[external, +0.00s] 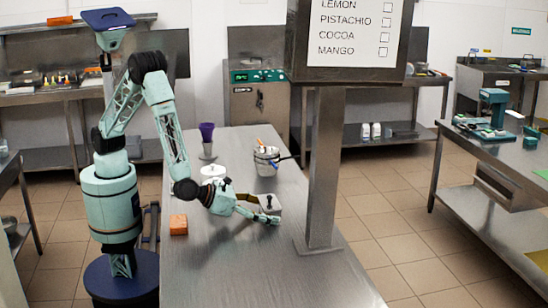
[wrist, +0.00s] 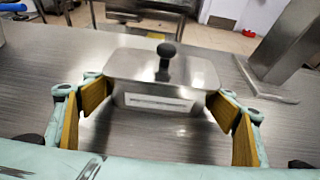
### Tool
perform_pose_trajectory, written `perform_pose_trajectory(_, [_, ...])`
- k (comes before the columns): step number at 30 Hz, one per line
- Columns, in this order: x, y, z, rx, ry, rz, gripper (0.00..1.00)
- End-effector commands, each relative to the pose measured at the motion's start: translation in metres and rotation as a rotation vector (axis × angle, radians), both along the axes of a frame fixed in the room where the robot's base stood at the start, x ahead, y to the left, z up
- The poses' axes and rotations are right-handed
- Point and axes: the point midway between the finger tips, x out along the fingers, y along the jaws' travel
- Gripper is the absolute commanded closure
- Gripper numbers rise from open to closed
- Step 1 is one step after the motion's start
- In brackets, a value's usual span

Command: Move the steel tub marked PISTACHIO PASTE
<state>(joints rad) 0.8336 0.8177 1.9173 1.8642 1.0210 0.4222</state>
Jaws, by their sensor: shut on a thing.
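A steel tub (wrist: 160,102) with a steel lid and a black knob stands between my fingers in the wrist view. A white label strip is on its front, but its writing is too small to read. In the external view the tub (external: 268,201) is partly hidden behind my gripper. My gripper (wrist: 158,100) is shut on the tub, with a yellow-padded finger at each side of it. In the external view my gripper (external: 262,208) is low over the steel table. I cannot tell whether the tub touches the table.
The steel table (external: 225,270) is clear toward the front. A post (external: 322,170) carrying a flavour sign (external: 355,30) stands right of the tub. An orange block (external: 179,224), a white round item (external: 213,172), a purple-topped item (external: 207,135) and a container with utensils (external: 266,162) are also on it.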

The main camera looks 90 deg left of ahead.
Motion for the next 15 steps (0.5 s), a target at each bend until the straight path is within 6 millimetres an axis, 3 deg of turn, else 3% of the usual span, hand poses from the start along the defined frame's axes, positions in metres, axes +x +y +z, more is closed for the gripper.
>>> perform_pose_trajectory(15, [-0.0095, 0.0106, -0.0007, 0.000, 0.002, 0.017, 0.39])
